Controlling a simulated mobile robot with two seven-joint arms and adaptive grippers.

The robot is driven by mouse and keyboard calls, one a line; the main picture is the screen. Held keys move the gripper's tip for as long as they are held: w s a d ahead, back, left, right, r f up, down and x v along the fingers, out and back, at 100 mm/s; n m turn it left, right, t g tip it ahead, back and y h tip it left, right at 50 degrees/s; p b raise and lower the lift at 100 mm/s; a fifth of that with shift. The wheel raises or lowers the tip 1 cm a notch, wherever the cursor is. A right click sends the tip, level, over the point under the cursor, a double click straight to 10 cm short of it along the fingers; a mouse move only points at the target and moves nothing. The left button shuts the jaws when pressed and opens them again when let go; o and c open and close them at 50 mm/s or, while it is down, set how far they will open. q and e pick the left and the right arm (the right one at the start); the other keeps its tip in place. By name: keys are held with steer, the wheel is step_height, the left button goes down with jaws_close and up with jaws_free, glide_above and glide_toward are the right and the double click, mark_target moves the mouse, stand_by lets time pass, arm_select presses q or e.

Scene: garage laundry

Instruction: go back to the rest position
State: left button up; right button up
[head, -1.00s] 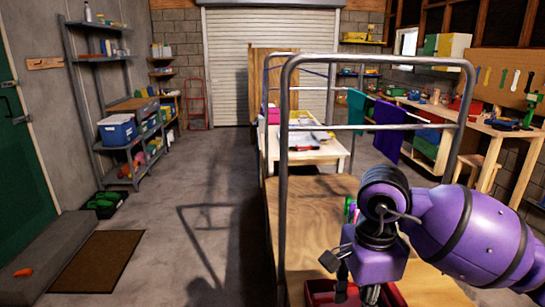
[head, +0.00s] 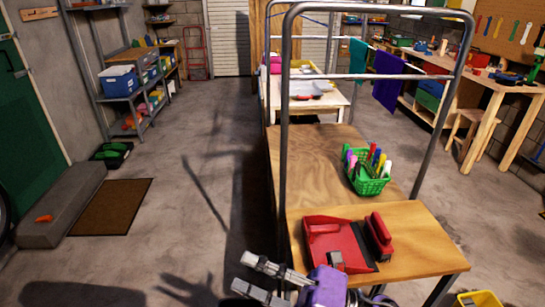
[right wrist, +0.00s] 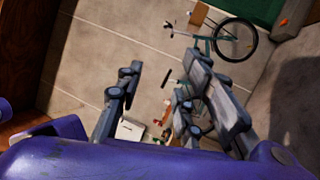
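My right gripper (head: 243,272) shows at the bottom centre of the head view, its two fingers spread and pointing left. It is open with nothing between the fingers. In the right wrist view its fingers (right wrist: 168,88) are also apart and empty, with the floor beyond them. In the head view the gripper is left of the near wooden table's front edge and in front of the red dustpan (head: 335,243). Part of my right wrist hides the table's near left corner. My left gripper is not in view.
A metal-railed cart (head: 283,130) rises around. A yellow bin (head: 478,299) is at lower right.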

steer(key=d+f+m+t+h+p, duration=0.1)
steer(key=d+f+m+t+h, duration=0.9)
steer(key=d+f+m+h, duration=1.05)
steer(key=s+d+f+m+g, duration=0.2)
steer(key=s+f+m+g, duration=0.4)
steer(key=s+f+m, duration=0.6)
steer(key=s+f, duration=0.2)
steer(key=s, duration=0.3)
steer(key=shift+m+g+p, duration=0.35)
steer(key=shift+g+p, duration=0.05)
steer(key=shift+s+y, duration=0.1)
steer(key=shift+y, duration=0.15)
